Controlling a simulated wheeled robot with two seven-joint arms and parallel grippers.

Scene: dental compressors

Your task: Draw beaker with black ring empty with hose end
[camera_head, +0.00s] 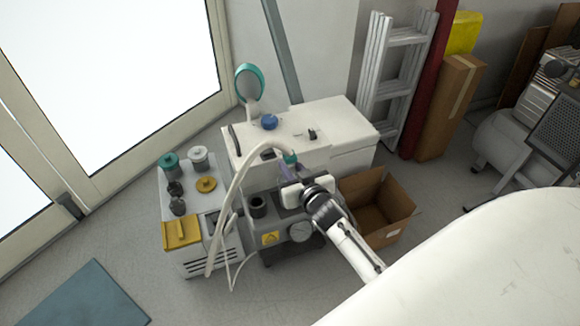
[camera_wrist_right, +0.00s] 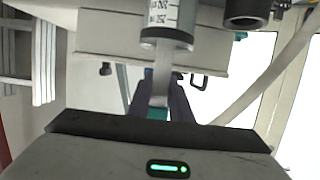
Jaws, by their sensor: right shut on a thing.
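My right gripper (camera_head: 286,171) is shut on the teal collar of the hose end (camera_head: 290,158), above the grey machine. The white hose (camera_head: 238,184) arches from it over to the left and down. In the right wrist view the teal collar (camera_wrist_right: 157,113) sits between the fingers (camera_wrist_right: 160,95), and a pale nozzle extends from it toward the beaker with black ring (camera_wrist_right: 167,22). The beaker is clear with printed marks; its black ring faces the nozzle. Whether the tip is inside it, I cannot tell. In the head view I cannot make out the beaker. My left gripper is out of view.
A dark cylinder (camera_head: 257,206) stands on the grey machine beside a gauge (camera_head: 300,231). A white unit with a yellow tray (camera_head: 182,232) and several lidded containers stands left. A white cabinet (camera_head: 340,126) is behind, an open cardboard box (camera_head: 397,202) at right.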

